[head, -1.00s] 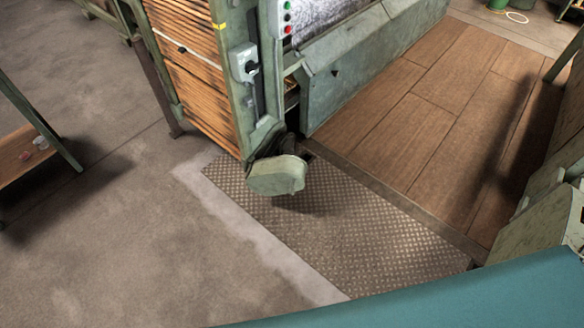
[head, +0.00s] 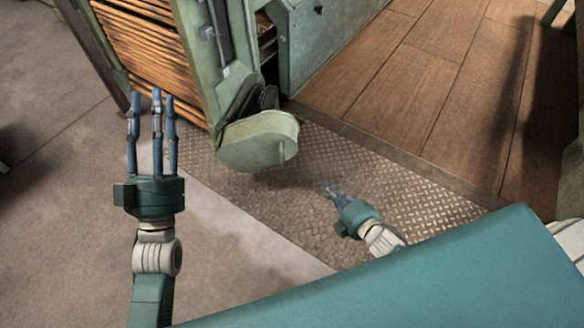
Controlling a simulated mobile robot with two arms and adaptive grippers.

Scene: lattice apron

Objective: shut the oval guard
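The oval guard (head: 258,142) is a pale green, rounded metal cover at the lower corner of the green machine frame. It stands out from the frame, with a dark round part (head: 267,97) showing in the gap behind it. My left gripper (head: 150,104) is left of the guard and apart from it, its blue fingers straight and spread, with nothing between them. My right gripper (head: 331,189) is to the lower right of the guard, also apart from it. Its fingers are small and overlap, so I cannot tell their opening.
The machine's slatted wooden side (head: 150,45) rises behind my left gripper. A diamond-patterned metal plate (head: 400,205) lies below the guard, with wooden flooring (head: 440,80) beyond it. Bare concrete (head: 60,200) is clear on the left. A teal surface covers the lower right.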

